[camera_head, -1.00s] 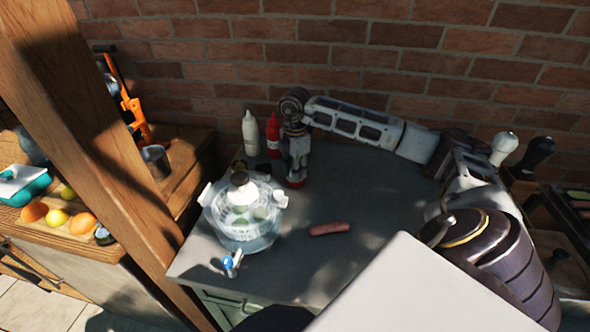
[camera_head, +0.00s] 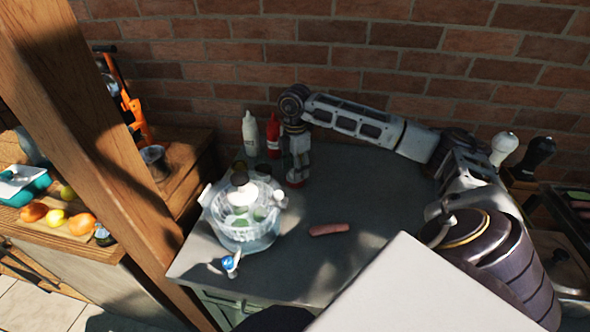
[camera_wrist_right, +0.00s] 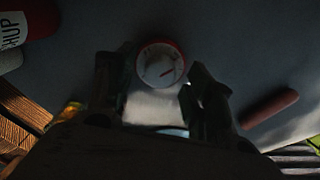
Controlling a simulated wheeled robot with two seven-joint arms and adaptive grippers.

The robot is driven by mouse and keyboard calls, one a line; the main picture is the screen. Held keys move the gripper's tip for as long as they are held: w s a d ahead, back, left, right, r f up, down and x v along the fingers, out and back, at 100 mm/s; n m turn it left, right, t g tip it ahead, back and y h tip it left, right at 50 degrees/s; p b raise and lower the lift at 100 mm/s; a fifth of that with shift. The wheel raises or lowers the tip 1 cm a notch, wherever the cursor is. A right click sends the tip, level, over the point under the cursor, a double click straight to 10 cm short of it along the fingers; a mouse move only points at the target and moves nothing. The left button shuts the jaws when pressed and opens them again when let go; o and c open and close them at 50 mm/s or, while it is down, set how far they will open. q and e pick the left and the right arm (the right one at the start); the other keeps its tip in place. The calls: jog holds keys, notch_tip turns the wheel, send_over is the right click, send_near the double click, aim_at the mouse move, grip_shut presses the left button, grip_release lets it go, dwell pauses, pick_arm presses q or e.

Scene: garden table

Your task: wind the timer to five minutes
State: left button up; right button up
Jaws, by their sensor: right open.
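The timer is a small round device with a red rim and a white dial (camera_wrist_right: 160,65) in the right wrist view, with a red mark at the dial's lower right. In the head view the timer's red base (camera_head: 294,183) shows just under my right gripper (camera_head: 299,160). In the right wrist view my right gripper (camera_wrist_right: 163,95) is open, its two dark fingers on either side of the dial's near edge. I cannot tell whether they touch it. The numbers on the dial are too dark to read. My left gripper is not in view.
A clear steamer-like bowl (camera_head: 245,235) stands left of the timer. A white bottle (camera_head: 250,135) and a red bottle (camera_head: 273,136) stand behind, close to my right gripper. A sausage (camera_head: 329,230) lies in front. The grey tabletop (camera_head: 375,190) is clear to the right.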

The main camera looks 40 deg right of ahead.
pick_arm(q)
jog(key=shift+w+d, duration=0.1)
pick_arm(e)
notch_tip(320, 180, up, 11)
dwell(0.5)
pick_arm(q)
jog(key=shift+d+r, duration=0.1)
pick_arm(e)
jog(key=shift+r, duration=0.15)
dwell(0.4)
pick_arm(q)
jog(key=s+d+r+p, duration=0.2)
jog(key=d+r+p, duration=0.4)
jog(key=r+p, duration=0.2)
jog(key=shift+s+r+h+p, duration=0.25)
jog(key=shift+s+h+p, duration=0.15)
jog(key=shift+p, duration=0.2)
pick_arm(e)
notch_tip(320, 180, up, 9)
pick_arm(q)
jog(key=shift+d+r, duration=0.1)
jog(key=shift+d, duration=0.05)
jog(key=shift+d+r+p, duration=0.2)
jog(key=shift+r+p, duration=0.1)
jog(key=shift+p, duration=0.1)
pick_arm(e)
jog(key=shift+r, duration=0.35)
